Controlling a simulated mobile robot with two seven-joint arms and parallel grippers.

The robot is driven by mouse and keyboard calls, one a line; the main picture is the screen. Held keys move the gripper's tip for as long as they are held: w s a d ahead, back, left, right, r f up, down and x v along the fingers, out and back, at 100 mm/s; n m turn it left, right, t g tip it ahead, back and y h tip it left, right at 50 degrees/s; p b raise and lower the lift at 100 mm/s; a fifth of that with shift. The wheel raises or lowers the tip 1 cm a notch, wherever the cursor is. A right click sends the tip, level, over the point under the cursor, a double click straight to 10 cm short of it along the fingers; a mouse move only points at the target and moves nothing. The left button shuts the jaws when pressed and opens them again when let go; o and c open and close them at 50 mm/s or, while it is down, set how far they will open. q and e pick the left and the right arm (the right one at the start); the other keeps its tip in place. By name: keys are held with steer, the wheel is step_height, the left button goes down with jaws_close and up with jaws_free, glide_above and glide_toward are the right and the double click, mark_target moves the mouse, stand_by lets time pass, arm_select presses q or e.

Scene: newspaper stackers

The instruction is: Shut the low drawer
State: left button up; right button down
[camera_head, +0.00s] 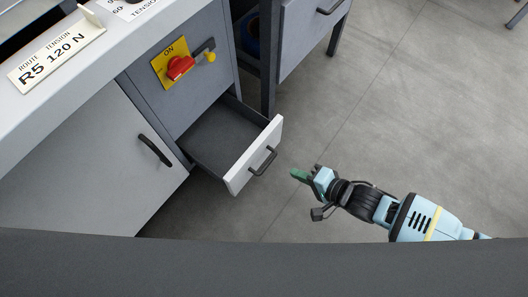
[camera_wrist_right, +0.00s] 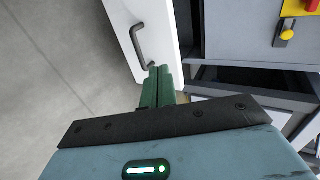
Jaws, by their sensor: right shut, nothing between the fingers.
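The low drawer (camera_head: 253,157) stands pulled out of the grey cabinet, with a white front and a dark bar handle (camera_head: 263,161). Its grey inside looks empty. My right gripper (camera_head: 293,173) is shut and empty, a little to the right of the drawer front in the head view. In the right wrist view the green fingers (camera_wrist_right: 158,72) are together and point at the white drawer front (camera_wrist_right: 160,30), near the lower end of the handle (camera_wrist_right: 137,45). I cannot tell whether they touch it. My left gripper is not in view.
Above the drawer is a yellow plate with a red switch (camera_head: 179,67). Left of it is a cabinet door with a dark handle (camera_head: 155,150). Another grey unit (camera_head: 309,36) stands behind. The floor (camera_head: 400,120) to the right is clear.

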steer(key=b, duration=0.4)
glide_toward(254, 153)
step_height(254, 153, down, 4)
steer(key=w+a+b, duration=0.1)
steer(key=a, duration=0.1)
steer(key=w+a, duration=0.1)
steer(key=a, duration=0.1)
steer(key=shift+w+r+b, duration=0.1)
steer(key=shift+w+b, duration=0.3)
steer(key=shift+w+a, duration=0.2)
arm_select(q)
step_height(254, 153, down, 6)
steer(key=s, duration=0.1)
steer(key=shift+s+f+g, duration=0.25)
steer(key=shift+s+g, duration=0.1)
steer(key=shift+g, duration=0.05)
arm_select(e)
steer(key=shift+r, duration=0.1)
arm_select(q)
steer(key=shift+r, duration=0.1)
